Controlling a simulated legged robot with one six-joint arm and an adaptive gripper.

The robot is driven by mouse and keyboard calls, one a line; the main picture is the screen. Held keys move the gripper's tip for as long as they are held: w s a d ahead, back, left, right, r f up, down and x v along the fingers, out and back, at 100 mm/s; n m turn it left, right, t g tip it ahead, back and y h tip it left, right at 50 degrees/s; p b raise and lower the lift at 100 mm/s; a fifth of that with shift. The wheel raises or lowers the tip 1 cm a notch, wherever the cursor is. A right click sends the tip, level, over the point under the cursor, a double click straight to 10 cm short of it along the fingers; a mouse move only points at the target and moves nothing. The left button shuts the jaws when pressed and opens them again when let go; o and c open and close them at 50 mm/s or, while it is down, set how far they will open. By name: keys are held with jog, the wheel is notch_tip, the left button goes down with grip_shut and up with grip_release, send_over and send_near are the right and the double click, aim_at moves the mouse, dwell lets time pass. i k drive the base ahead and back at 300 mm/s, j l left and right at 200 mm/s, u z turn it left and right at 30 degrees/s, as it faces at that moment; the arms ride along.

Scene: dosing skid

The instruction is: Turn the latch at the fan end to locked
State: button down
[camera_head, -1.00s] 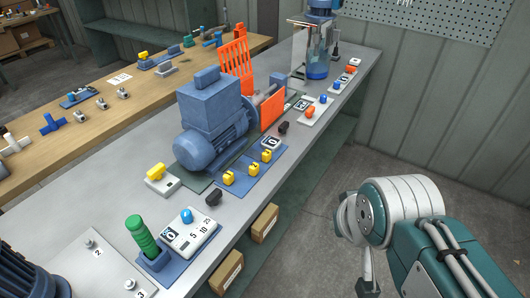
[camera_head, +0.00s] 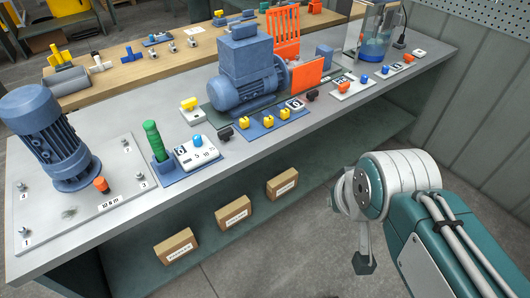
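A blue motor-driven unit (camera_head: 244,75) stands on the grey bench, its round finned end facing front left. A yellow latch handle on a white block (camera_head: 191,108) sits left of that end. A black knob (camera_head: 225,133) sits on the bench in front of it. I cannot tell which of these is the fan-end latch, nor its locked marking. Three yellow knobs (camera_head: 268,122) stand on a blue plate in front of the unit. My gripper (camera_head: 365,264) hangs at the lower right, in front of the bench and apart from everything; its fingers are too unclear to tell open or shut.
A green handle (camera_head: 153,138) and a white dial panel (camera_head: 198,153) stand left of the unit. A finned blue motor (camera_head: 48,135) stands at the bench's left end. An orange guard (camera_head: 307,77) and a clear tank (camera_head: 378,35) are to the right. Boxes (camera_head: 233,213) lie on the shelf below.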

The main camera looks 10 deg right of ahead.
aim_at(224, 135)
jog(key=i, duration=0.95)
